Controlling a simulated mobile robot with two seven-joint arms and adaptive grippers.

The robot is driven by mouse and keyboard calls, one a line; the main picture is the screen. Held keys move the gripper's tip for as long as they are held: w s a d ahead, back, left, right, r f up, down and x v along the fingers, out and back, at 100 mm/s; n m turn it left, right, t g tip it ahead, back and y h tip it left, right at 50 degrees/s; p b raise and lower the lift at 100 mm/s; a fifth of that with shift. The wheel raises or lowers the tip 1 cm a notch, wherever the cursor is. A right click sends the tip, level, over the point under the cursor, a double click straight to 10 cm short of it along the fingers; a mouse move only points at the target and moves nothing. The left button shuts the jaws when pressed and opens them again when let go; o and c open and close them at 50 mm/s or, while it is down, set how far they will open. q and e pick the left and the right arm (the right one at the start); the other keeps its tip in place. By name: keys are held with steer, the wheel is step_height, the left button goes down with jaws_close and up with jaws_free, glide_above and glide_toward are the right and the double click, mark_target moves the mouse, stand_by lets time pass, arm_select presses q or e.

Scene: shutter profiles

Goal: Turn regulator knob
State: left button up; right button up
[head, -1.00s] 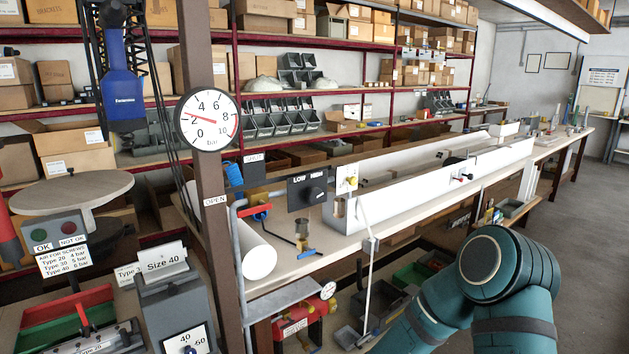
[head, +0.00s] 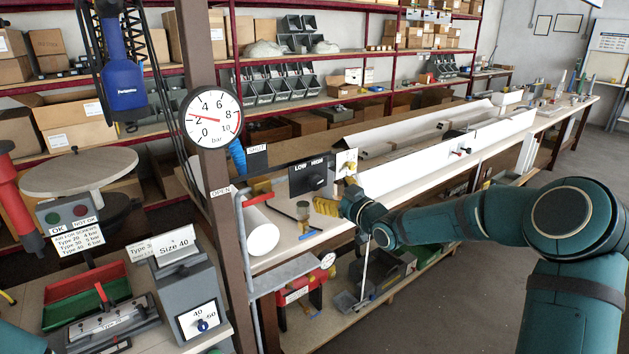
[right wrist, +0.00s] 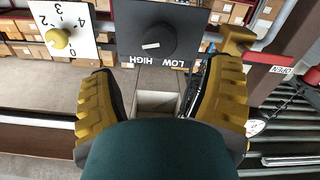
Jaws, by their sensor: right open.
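A black panel marked LOW and HIGH (head: 296,183) stands at the bench's front edge with a black knob (head: 316,182). In the right wrist view the panel is upside down, and its knob (right wrist: 159,39) has a pale pointer line. A white dial plate (right wrist: 86,20) beside it carries a yellow knob (right wrist: 58,39). My right gripper (head: 326,206) is just below the panel in the head view. Its yellow fingers are wide apart and empty in the wrist view (right wrist: 160,85), with the black knob beyond the gap between them. My left gripper is out of view.
A round pressure gauge (head: 211,118) on the brown post has its needle near 2. A grey pipe frame with a red handle (head: 258,197) and a white roll (head: 262,231) are left of the panel. Open floor (head: 470,300) lies at the right.

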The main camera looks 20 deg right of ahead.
mark_target(317, 183)
steer(key=x, duration=0.8)
steer(key=shift+p, duration=0.4)
steer(key=shift+s, duration=0.1)
steer(key=c, duration=1.2)
